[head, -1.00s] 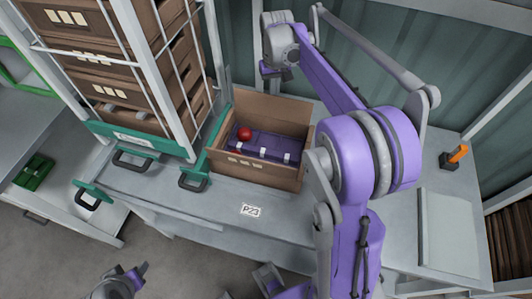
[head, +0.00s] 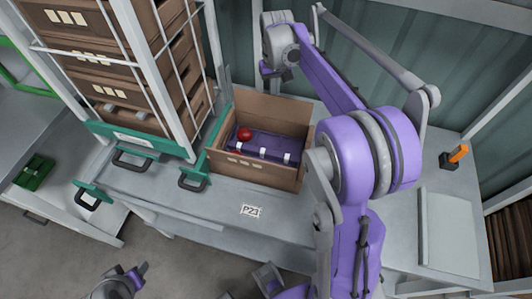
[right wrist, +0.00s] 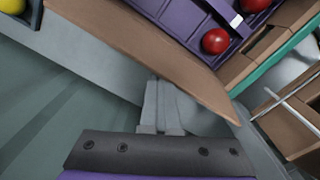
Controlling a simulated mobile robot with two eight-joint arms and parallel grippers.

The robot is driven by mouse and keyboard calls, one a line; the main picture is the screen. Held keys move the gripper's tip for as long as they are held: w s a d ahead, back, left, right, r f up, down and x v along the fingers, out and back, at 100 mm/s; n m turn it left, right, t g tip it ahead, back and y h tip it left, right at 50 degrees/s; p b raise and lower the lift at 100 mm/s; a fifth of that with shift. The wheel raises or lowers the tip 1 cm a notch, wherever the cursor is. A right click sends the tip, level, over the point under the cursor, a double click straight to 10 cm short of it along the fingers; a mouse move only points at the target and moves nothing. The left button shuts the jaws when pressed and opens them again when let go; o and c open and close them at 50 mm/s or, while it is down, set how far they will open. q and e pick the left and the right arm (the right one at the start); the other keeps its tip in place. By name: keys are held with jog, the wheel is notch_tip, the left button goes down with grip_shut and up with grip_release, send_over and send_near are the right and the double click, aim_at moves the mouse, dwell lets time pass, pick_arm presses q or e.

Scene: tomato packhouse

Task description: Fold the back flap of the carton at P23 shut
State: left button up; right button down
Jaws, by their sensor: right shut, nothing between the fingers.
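The brown carton (head: 255,174) stands on the bench behind the P23 label (head: 251,211). Its back flap (head: 272,108) stands up along the far side; in the right wrist view the flap (right wrist: 150,48) is a long brown board. A purple tray (head: 262,142) and a red tomato (head: 244,134) show inside the open carton. My right gripper (head: 277,72) is behind the carton; in the right wrist view its fingers (right wrist: 162,106) are shut and empty, close to the flap's outer side. Whether they touch is unclear. My left gripper (head: 138,272) is low at the front left, away from the carton.
A wire rack of stacked brown cartons (head: 125,85) with a green base stands left of the carton. My right arm covers the bench just right of it. An orange-handled item (head: 457,154) and a pale panel (head: 447,230) lie farther right. The corrugated wall is close behind.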

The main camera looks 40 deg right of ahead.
pick_arm(q)
jog(key=shift+f, duration=0.15)
pick_arm(e)
jog(key=shift+s+a+f, duration=0.15)
jog(key=shift+a+f, duration=0.15)
jog(key=shift+f, duration=0.35)
jog(key=shift+s+a+r, duration=0.1)
jog(key=shift+s+a, duration=0.2)
jog(key=shift+a, duration=0.05)
jog(key=shift+w+d+f, duration=0.15)
jog(key=shift+w+f, duration=0.05)
jog(key=shift+w, duration=0.05)
jog(key=shift+s+a+r, duration=0.4)
jog(key=shift+s+a, duration=0.2)
pick_arm(q)
jog(key=shift+d+f+b, duration=0.2)
jog(key=shift+f+b, duration=0.5)
jog(key=shift+f, duration=0.15)
pick_arm(e)
jog(key=s+a+f, duration=0.3)
jog(key=a, duration=0.1)
jog(key=shift+f, duration=0.2)
pick_arm(q)
jog(key=shift+w+r, duration=0.1)
pick_arm(e)
jog(key=shift+r, duration=0.1)
